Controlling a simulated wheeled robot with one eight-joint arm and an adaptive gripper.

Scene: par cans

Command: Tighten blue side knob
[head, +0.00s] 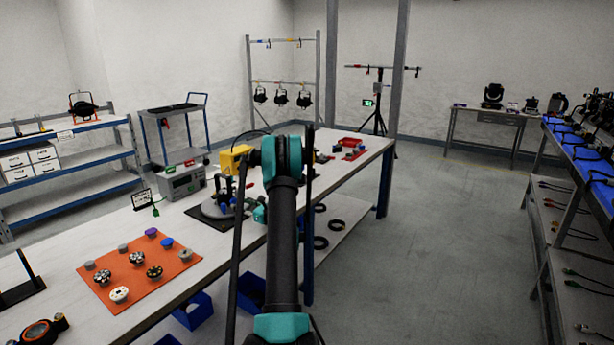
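A round grey plate on a dark base (209,214) lies on the long white workbench (219,262). A dark fixture with blue parts stands on it, partly hidden behind my arm. A blue patch (242,189) shows there, but it is too small to tell whether it is the side knob. A separate blue knob-like piece (166,243) lies on the orange mat (128,282). My arm reaches over the bench from the bottom of the head view. My gripper's fingers cannot be made out among the dark parts near the fixture, so its opening and any contact are hidden.
Several small round parts sit on the orange mat. A grey box instrument (183,182) stands behind the plate. Red trays (352,142) lie at the bench's far end. Blue bins (193,311) and black rings (337,225) are below. The floor (436,255) at right is clear.

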